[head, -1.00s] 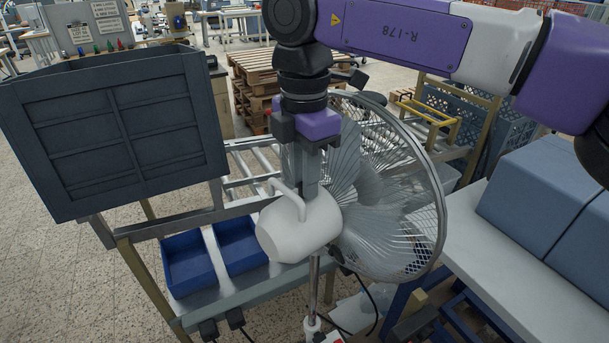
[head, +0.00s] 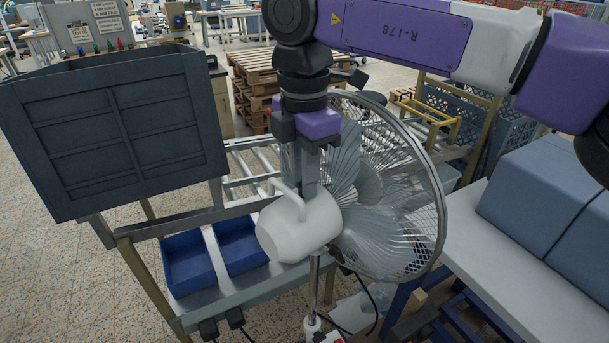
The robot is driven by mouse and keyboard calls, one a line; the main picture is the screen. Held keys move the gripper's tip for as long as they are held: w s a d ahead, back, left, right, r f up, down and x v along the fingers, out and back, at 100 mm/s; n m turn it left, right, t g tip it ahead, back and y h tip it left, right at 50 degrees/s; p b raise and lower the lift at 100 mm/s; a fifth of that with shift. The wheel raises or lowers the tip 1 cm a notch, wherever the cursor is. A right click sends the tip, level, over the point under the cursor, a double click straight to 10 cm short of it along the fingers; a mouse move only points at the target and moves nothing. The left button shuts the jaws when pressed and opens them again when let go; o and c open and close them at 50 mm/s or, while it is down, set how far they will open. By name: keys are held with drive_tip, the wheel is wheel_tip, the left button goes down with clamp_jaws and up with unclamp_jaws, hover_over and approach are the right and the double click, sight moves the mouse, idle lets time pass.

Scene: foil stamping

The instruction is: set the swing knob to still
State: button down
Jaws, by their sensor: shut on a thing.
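A pedestal fan stands in the middle of the head view, with a white motor housing (head: 298,228) and a round wire cage (head: 436,215) on its right side. A bent white handle (head: 287,198) rises from the housing. My gripper (head: 308,190) points straight down onto the top of the housing, just right of the handle. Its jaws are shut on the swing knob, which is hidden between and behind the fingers. I cannot see the knob's setting.
Two blue bins (head: 188,264) sit on a rack to the left, below a large dark grey crate (head: 115,135). A pale bench (head: 500,262) with blue-grey blocks stands to the right. A black cable (head: 372,305) hangs near the fan's pole.

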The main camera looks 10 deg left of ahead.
idle(0.5)
drive_tip(key=shift+r, duration=0.6)
drive_tip(key=c, duration=1.3)
unclamp_jaws()
drive_tip(key=shift+r+b, duration=0.55)
drive_tip(key=shift+r, duration=3.4)
